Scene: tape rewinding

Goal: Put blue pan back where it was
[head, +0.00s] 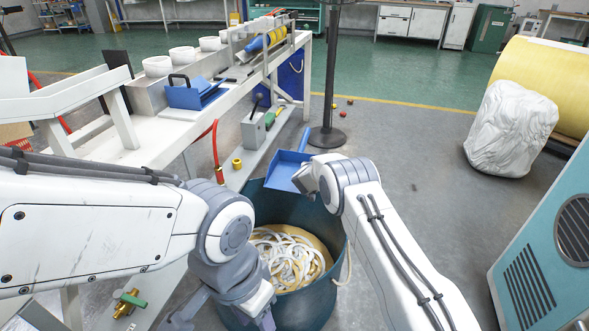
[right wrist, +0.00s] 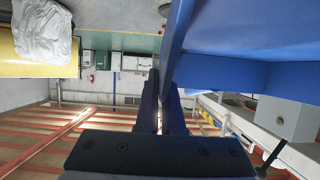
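The blue pan (head: 284,171) is in the air above the far rim of a dark teal tub (head: 254,190). My right gripper (head: 306,178) is at its right side. In the right wrist view the fingers (right wrist: 163,105) are closed around a thin part of the blue pan (right wrist: 255,75), whose flat body fills the upper right. In the head view the hand partly hides the grip. My left gripper (head: 222,314) hangs low over the near left side of the tub, fingers spread, with nothing seen between them. Its tips are near the bottom edge.
White coiled strips (head: 285,258) lie in the tub. A white bench (head: 150,140) at the left holds another blue tray-like piece (head: 195,93), white bowls (head: 158,66) and a rack. A lamp-like pole (head: 328,90) stands behind; a teal machine (head: 550,250) is at the right.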

